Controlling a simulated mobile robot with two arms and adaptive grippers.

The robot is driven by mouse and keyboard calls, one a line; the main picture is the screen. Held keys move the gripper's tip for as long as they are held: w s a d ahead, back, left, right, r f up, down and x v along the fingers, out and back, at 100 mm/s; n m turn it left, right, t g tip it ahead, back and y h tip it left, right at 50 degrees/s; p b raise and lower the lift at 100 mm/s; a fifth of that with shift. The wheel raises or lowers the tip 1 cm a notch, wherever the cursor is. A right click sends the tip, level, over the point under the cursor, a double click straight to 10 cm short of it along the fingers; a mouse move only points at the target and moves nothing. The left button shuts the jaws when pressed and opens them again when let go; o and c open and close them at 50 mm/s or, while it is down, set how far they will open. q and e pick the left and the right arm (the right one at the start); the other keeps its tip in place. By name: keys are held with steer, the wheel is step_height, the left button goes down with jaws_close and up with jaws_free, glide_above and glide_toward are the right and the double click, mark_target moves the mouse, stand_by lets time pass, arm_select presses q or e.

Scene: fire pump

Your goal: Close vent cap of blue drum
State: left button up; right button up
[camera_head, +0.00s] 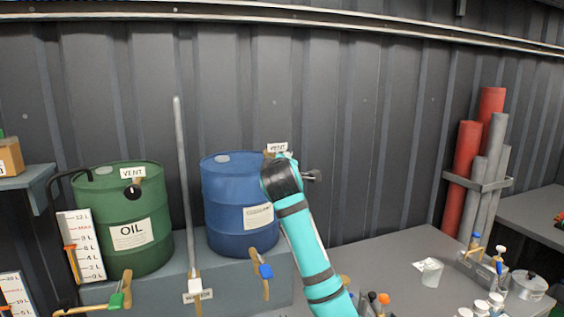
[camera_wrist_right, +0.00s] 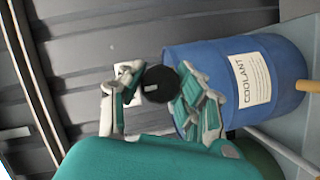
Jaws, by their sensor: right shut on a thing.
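The blue drum (camera_head: 225,190) stands on a grey ledge, and its white COOLANT label faces out in the right wrist view (camera_wrist_right: 238,78). Its white VENT sign (camera_head: 278,147) shows at the top right of the drum in the head view. In the right wrist view the round black vent cap (camera_wrist_right: 160,84) sits between the fingers of my right gripper (camera_wrist_right: 157,77), which is shut on it. In the head view my right forearm and wrist cover the cap and most of the gripper. My left gripper is in neither view.
A green OIL drum (camera_head: 127,230) with its own black vent cap (camera_head: 132,192) stands to the left. A thin upright grey pipe (camera_head: 182,180) stands between the drums. A blue-handled tap (camera_head: 265,270) sticks out below the blue drum. A grey bench (camera_head: 390,255) lies at right.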

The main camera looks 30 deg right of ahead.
steer(key=shift+f, duration=0.25)
stand_by(0.3)
steer(key=o, duration=1.2)
steer(key=shift+r, duration=0.1)
steer(key=v, duration=1.2)
steer(key=shift+d+r, duration=0.1)
steer(key=shift+r, duration=0.05)
